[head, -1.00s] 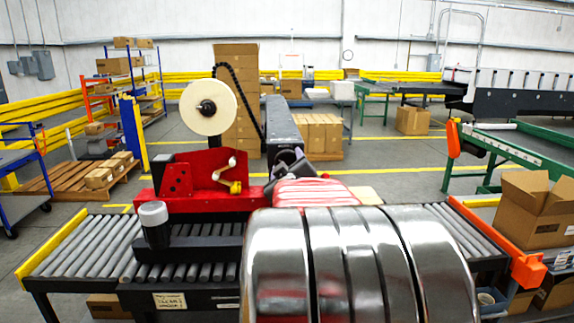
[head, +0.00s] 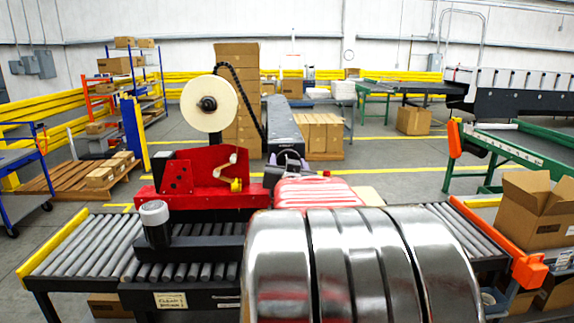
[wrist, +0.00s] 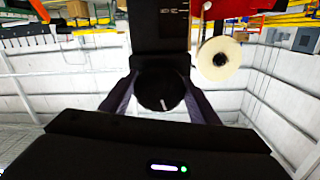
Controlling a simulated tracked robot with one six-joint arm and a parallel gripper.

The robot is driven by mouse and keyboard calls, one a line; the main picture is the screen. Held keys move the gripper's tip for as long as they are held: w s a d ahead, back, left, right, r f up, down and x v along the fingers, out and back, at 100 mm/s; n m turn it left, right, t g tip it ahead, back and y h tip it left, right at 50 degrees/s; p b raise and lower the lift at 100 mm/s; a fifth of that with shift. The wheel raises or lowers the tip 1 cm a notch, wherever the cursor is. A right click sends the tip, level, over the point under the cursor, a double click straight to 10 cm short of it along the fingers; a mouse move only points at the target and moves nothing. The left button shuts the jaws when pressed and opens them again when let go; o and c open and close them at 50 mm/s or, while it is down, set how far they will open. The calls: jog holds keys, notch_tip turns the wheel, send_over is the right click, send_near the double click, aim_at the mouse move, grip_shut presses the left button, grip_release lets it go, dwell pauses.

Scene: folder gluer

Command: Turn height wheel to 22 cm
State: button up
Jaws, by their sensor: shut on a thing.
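The height wheel (wrist: 158,90) is a round black knob with a small pale mark, in the middle of the wrist view. It sits at the end of a dark mast (wrist: 160,30) with small pale markings too blurred to read. My gripper (wrist: 160,104) has one dark finger on each side of the wheel and is shut on it. In the head view the wheel (head: 290,157) shows only as a small dark round shape at the foot of the mast (head: 284,122). My red and silver arm hides much of that area.
A red machine head (head: 205,175) with a large cream tape roll (head: 209,104) stands left of the mast. It also shows in the wrist view as a roll (wrist: 221,59). Roller conveyors (head: 85,245) run below. An open carton (head: 540,208) stands at the right.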

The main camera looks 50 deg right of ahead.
jog(key=shift+f+m, duration=0.15)
jog(key=shift+m, duration=1.35)
jog(key=o, duration=0.8)
jog(key=shift+d, duration=0.1)
jog(key=shift+o, duration=1.3)
